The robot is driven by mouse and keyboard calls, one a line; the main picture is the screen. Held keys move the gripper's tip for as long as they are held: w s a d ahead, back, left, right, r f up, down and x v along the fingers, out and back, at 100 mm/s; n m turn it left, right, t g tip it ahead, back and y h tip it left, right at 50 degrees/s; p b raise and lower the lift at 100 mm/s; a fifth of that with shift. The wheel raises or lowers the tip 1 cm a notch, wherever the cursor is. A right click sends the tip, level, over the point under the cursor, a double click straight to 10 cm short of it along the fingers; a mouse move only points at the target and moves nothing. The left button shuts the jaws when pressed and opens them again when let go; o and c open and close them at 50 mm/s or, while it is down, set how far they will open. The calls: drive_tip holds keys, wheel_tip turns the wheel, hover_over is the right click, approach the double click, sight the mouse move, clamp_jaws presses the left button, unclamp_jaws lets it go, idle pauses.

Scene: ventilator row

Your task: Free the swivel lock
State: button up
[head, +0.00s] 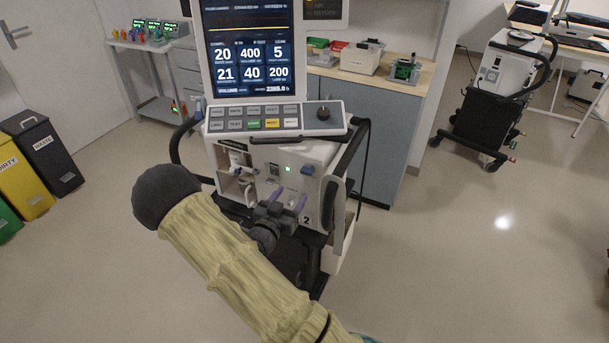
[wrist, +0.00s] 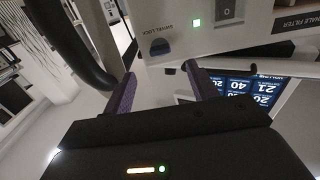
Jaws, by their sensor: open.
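The swivel lock (wrist: 160,46) is a small dark blue-grey knob on the white ventilator's front panel, with its label beside it in the wrist view. In the head view it shows as a blue knob (head: 308,170) to the right of a green light. My gripper (head: 286,200) is in front of the panel, a little below the knob in the head view. In the wrist view its two purple fingers (wrist: 162,74) are apart with nothing between them, and the knob lies beyond the tips, apart from them.
The ventilator's screen (head: 250,62) and button panel (head: 262,118) stand above the knob. A grey-blue cabinet (head: 385,130) is behind.

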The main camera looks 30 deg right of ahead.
sight(307, 171)
drive_tip(key=p+x, duration=0.1)
drive_tip(key=x, duration=0.9)
drive_tip(key=c, duration=1)
